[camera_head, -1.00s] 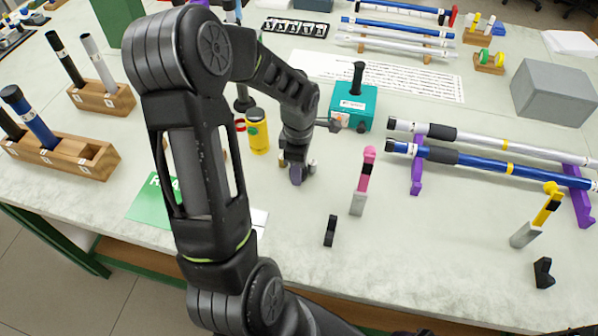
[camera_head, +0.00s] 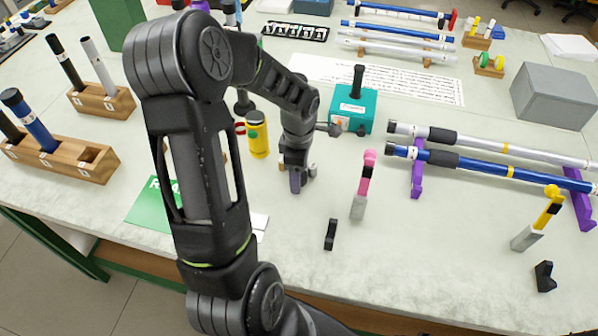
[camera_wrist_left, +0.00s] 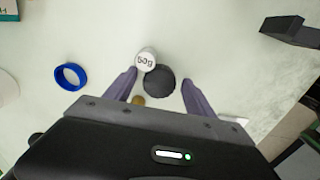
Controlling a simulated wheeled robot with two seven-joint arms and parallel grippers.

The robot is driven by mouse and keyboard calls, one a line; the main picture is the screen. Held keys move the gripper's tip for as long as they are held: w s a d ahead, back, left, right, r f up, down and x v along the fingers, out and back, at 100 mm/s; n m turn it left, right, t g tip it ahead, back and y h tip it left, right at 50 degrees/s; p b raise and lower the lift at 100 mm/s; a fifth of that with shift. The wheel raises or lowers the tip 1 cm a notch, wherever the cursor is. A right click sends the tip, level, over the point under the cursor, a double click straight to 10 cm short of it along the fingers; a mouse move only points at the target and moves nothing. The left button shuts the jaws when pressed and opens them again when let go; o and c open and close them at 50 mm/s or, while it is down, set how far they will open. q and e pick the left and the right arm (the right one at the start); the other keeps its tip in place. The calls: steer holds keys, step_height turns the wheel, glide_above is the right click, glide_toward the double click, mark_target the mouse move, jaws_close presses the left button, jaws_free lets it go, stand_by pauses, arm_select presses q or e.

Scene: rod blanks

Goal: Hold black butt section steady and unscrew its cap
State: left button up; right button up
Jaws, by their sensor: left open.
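Black rod sections stand upright in wooden racks at the left of the head view. One (camera_head: 64,60) has a white ring and stands beside a silver one (camera_head: 98,66). Another (camera_head: 8,127) is cut by the left edge, beside a blue section with a black cap (camera_head: 32,122). I cannot tell which black one is the butt section. My left gripper (camera_head: 297,182) points down near the table middle, away from the racks. In the left wrist view its purple fingers (camera_wrist_left: 158,92) are open, with a dark round thing (camera_wrist_left: 160,81) showing between them. My right gripper is not in view.
A white 50g weight (camera_wrist_left: 146,60) and a blue ring (camera_wrist_left: 70,76) lie near the fingers. A yellow can (camera_head: 257,135) and a teal box (camera_head: 354,109) stand close. Blue and silver rods (camera_head: 500,168) rest on purple stands at right.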

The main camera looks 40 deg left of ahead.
arm_select(q)
step_height(320, 180, up, 12)
steer(key=p, duration=0.7)
steer(key=shift+r+p, duration=0.2)
steer(key=shift+p, duration=0.2)
steer(key=shift+f, duration=0.1)
